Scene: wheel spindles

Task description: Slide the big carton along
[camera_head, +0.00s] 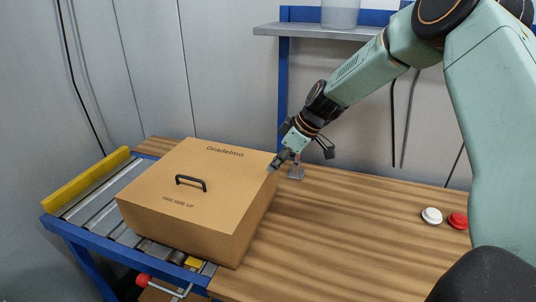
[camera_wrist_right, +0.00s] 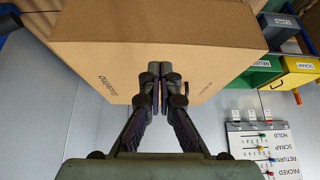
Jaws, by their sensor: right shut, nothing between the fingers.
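The big brown carton (camera_head: 150,195) has a black handle on top, the name "Gradelmo" and "THIS SIDE UP". It sits flat, partly on the roller conveyor (camera_head: 85,205) and partly over the wooden tabletop (camera_head: 340,235). My right gripper (camera_head: 272,167) is shut and empty at the carton's far right corner. In the right wrist view the shut fingertips (camera_wrist_right: 160,70) lie in front of the carton (camera_wrist_right: 90,50). I cannot tell whether they touch it. My left gripper is not in view.
A yellow rail (camera_head: 88,180) edges the conveyor's far left. A red-knobbed lever (camera_head: 143,281) is at the front. White (camera_head: 432,215) and red (camera_head: 458,220) round pieces lie at right. A labelled board (camera_wrist_right: 264,150) and bins (camera_wrist_right: 300,72) show in the wrist view. The table's middle is clear.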

